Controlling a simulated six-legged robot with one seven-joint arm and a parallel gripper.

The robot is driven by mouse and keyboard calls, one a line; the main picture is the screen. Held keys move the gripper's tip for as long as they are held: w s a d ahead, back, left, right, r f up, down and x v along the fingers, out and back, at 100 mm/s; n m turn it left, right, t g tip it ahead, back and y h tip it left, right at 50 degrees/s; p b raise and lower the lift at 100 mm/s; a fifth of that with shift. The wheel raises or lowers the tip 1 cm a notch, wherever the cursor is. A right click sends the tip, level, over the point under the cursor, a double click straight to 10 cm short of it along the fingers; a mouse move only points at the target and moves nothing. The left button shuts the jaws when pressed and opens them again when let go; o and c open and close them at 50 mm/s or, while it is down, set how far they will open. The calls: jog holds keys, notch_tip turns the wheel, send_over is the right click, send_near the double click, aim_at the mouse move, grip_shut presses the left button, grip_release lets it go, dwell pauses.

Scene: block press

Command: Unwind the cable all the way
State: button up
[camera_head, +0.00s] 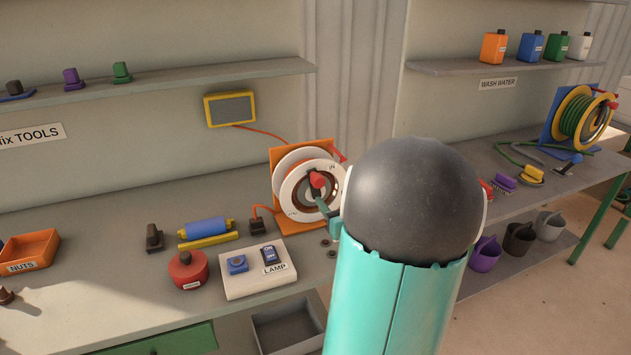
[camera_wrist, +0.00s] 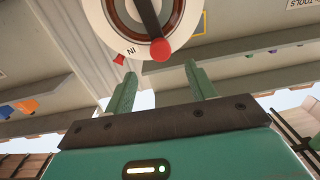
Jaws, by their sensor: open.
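The cable reel is a white drum (camera_head: 295,196) on an orange stand (camera_head: 291,154), at the back of the left bench in the head view. Its crank has a red knob (camera_head: 316,179), also seen in the wrist view (camera_wrist: 160,49) at the end of a dark arm. My gripper (camera_wrist: 160,72) is open and empty. Its fingertips point at the reel, with the knob just ahead of the gap between them. In the head view my gripper (camera_head: 321,204) is at the front of the reel, partly hidden by my arm. An orange cable (camera_head: 264,209) runs from the reel to a dark plug (camera_head: 257,226).
A lamp switch board (camera_head: 258,283) and a red round container (camera_head: 187,270) stand in front of the reel. A blue roller (camera_head: 206,227) lies to the left. A yellow-framed panel (camera_head: 230,109) hangs behind. A green hose reel (camera_head: 580,117) stands on the right bench.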

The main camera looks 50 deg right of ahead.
aim_at(319, 184)
jog(key=x, duration=1)
jog(key=shift+w+d+r, duration=0.1)
jog(key=shift+w+d, duration=0.05)
jog(key=shift+w, duration=0.05)
grip_shut()
